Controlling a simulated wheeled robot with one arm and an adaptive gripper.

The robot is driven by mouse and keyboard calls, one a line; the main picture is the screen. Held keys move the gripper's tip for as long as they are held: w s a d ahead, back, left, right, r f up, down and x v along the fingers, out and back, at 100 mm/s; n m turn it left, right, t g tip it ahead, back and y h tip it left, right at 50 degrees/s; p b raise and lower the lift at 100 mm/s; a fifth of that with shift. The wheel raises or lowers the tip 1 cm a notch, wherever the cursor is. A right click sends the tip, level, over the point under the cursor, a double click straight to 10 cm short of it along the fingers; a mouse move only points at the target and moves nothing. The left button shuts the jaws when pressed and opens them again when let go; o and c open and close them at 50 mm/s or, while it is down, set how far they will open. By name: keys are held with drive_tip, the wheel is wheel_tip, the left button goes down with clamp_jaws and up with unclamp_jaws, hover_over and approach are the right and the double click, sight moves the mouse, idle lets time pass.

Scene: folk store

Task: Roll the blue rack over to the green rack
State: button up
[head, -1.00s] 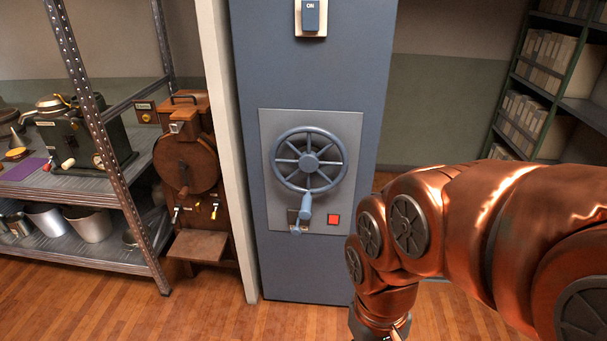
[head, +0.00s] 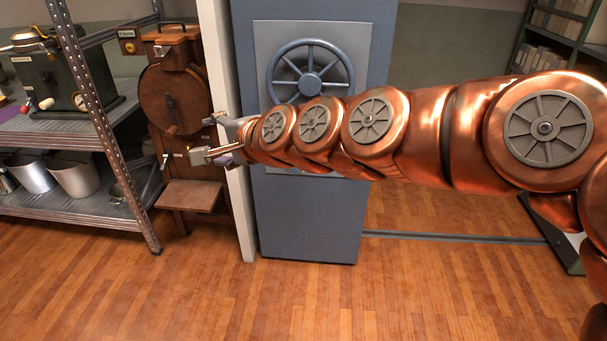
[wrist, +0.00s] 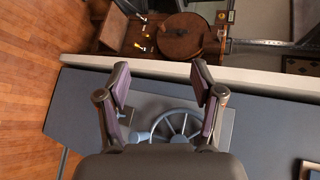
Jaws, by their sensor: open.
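The blue rack (head: 305,225) stands upright mid-view, its end panel facing me with a spoked handwheel (head: 310,82). My arm hides part of the wheel and plate. The handwheel (wrist: 178,125) also shows in the wrist view, on the blue panel (wrist: 80,103). The green rack (head: 513,62), with files on its shelves, stands at right, apart from the blue rack across a gap. My gripper (head: 203,140) is open and empty, left of the handwheel, by the panel's left edge. In the wrist view my open gripper (wrist: 160,78) has the wheel partly behind its fingers.
A pale post (head: 240,215) stands against the blue rack's left side. Left of it are a wooden machine (head: 178,98) and a metal shelf (head: 60,136) with pots. A floor rail (head: 460,238) runs between the two racks. The wooden floor in front is clear.

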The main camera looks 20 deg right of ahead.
drive_tip(key=w+d+f+m+t+h+b, duration=0.3)
drive_tip(key=w+d+m+t+b, duration=0.3)
drive_tip(key=w+m+b, duration=0.5)
drive_tip(key=w+d+f+m+h+b, duration=0.2)
drive_tip(key=d+f+m+h+b, duration=0.2)
drive_tip(key=d+f+m+h, duration=0.3)
drive_tip(key=w+d+f+m+h+b, duration=0.3)
drive_tip(key=d+f+m+h+b, duration=0.15)
drive_tip(key=d+f+m, duration=0.45)
drive_tip(key=shift+m+g, duration=0.3)
drive_tip(key=shift+g, duration=0.1)
drive_tip(key=shift+w+d+r+p, duration=0.4)
drive_tip(key=shift+w, duration=1.05)
drive_tip(key=shift+w+d+r+p, duration=0.4)
drive_tip(key=shift+w+d+r, duration=0.05)
drive_tip(key=shift+w, duration=1)
drive_tip(key=shift+w+d+r+p, duration=0.4)
drive_tip(key=shift+w, duration=1.05)
drive_tip(key=shift+w, duration=0.15)
drive_tip(key=shift+w+d, duration=0.1)
drive_tip(key=shift+w, duration=0.3)
drive_tip(key=shift+c, duration=0.3)
